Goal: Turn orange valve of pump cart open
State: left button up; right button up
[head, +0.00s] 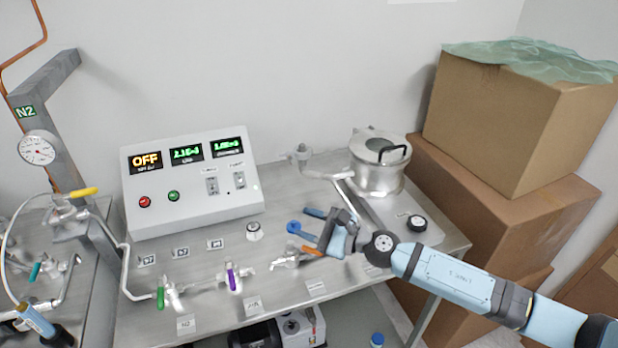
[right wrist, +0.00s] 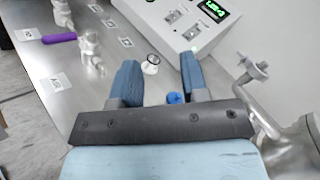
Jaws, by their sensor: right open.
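The orange valve handle (head: 311,251) shows in the head view near the front of the metal cart top, just right of its silver valve body (head: 284,262). My right gripper (head: 307,225) is open above the cart, its fingers pointing left. Its front finger is close to the orange handle; whether they touch cannot be told. In the right wrist view, the open fingers (right wrist: 160,78) have a blue round-ended part (right wrist: 175,97) visible between them. The orange handle is hidden in that view. My left gripper is not in view.
Green (head: 160,297) and purple (head: 231,277) valve handles stand left of the orange one. A round knob (head: 254,231) is behind them. The control box (head: 190,180) stands at the back, a metal chamber (head: 377,177) back right. Cardboard boxes (head: 505,120) stand at right.

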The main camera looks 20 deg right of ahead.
notch_tip(320, 180, up, 11)
jog(key=p, duration=0.6)
jog(key=shift+r, duration=0.1)
